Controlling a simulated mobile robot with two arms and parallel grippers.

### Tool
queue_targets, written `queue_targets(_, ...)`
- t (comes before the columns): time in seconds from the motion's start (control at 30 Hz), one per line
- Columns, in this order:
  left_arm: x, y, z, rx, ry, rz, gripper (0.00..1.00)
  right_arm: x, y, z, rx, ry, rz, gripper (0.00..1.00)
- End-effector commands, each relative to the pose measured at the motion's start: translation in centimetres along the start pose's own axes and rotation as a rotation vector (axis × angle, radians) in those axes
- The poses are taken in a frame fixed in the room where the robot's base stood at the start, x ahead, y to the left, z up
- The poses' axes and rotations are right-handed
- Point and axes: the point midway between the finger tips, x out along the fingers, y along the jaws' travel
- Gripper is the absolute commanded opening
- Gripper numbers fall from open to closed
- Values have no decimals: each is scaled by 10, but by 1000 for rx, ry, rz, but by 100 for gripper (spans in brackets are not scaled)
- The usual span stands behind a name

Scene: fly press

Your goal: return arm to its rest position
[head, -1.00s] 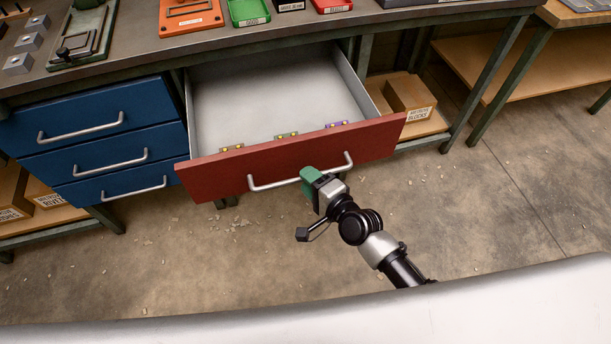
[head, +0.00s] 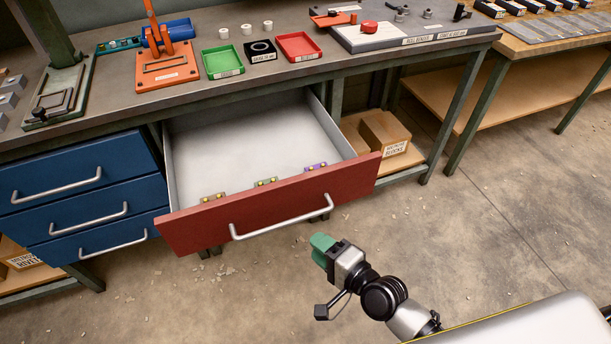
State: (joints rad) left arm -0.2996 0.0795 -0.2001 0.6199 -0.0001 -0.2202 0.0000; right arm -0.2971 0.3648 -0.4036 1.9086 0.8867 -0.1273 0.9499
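My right gripper (head: 322,249), with green fingers, is in the lower middle of the head view. It is in front of and apart from the silver handle (head: 283,217) of the red drawer. The fingers look close together, but from this angle I cannot tell whether they are open or shut. I see nothing held in it. The red-fronted drawer (head: 270,203) stands pulled out, with several small coloured pieces lying just behind its front. My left gripper is not in view.
A workbench (head: 110,105) carries an orange press (head: 167,66), a green tray (head: 222,61) and a red tray (head: 298,47). Blue drawers (head: 80,190) are shut at the left. A cardboard box (head: 385,135) sits on the lower shelf. Floor around the gripper is clear.

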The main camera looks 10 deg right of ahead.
Motion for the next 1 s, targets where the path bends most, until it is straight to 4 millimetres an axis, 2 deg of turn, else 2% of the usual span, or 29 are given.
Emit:
queue_targets(0.17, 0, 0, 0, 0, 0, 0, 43, 0, 2, -1, -6, 3, 6, 39)
queue_targets(0.27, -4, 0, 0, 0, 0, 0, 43, 1, 22, -8, -60, 24, 56, 39)
queue_targets(0.37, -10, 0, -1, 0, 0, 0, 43, -3, 69, -24, -192, 61, 177, 39)
queue_targets(0.47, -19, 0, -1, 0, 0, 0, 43, -19, 136, -39, -377, 74, 362, 39)
queue_targets(0.5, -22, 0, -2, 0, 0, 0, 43, -29, 165, -43, -456, 63, 445, 39)
queue_targets(0.57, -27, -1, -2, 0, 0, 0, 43, -49, 207, -47, -568, 31, 568, 39)
queue_targets(0.63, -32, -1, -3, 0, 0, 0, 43, -77, 253, -45, -688, -32, 707, 39)
queue_targets(0.7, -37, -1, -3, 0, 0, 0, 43, -110, 295, -38, -798, -122, 839, 39)
queue_targets(0.8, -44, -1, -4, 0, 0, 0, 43, -162, 344, -20, -928, -288, 997, 39)
queue_targets(0.9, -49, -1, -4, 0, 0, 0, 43, -208, 378, 2, -1023, -459, 1103, 39)
queue_targets(1.0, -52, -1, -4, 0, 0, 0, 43, -242, 398, 21, -1082, -599, 1162, 39)
